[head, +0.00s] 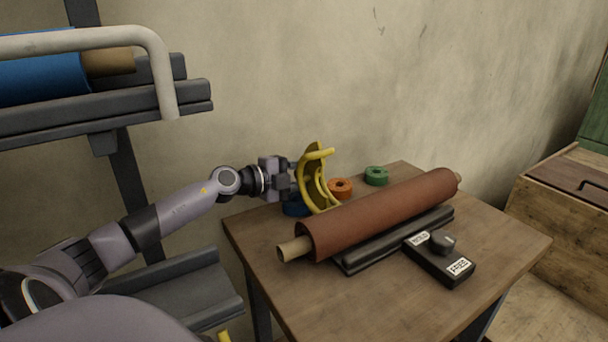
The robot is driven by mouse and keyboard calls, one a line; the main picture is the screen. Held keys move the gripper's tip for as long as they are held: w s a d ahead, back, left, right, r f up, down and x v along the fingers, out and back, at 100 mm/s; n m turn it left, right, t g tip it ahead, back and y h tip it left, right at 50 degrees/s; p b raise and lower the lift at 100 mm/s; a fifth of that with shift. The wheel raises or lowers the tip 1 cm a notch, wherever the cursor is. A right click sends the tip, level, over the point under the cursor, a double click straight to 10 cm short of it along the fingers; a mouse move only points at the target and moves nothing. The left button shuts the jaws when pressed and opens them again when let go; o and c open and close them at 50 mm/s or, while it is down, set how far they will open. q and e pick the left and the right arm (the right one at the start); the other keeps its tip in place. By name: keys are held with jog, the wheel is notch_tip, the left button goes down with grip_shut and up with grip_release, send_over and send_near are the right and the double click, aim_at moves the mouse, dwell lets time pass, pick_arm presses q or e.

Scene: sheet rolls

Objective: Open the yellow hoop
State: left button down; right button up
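The yellow hoop (303,183) stands upright and somewhat tilted at the left back of the wooden table, beside the near-left part of the brown roll. It looks like a curved band with a projecting piece at its top. My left gripper (292,179) comes in from the left and is right at the hoop's left side. Its fingertips are small and partly hidden against the hoop, so I cannot tell whether they grip it. My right gripper is not in view.
The brown roll (385,212) lies on a black cradle (358,258) on the table (300,299). A black box with a knob (440,262) sits in front. Blue (294,210), orange (340,187) and green (377,176) rings lie behind. A rack (110,105) stands left, a wooden chest (560,215) right.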

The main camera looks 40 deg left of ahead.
pick_arm(q)
jog(key=shift+s+d+r+m+p, duration=0.15)
jog(key=shift+r+m+p, duration=0.35)
jog(key=shift+r+p, duration=0.75)
jog(key=shift+d+f+p, duration=0.15)
jog(key=shift+f+p, duration=0.05)
jog(key=shift+p, duration=0.6)
jog(key=shift+d+r+m+p, duration=0.2)
jog(key=shift+m+p, duration=0.5)
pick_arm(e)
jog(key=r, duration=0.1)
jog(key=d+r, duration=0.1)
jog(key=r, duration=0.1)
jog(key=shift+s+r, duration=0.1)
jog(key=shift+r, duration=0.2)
pick_arm(q)
jog(key=c, duration=0.8)
grip_release()
jog(key=shift+o, duration=0.2)
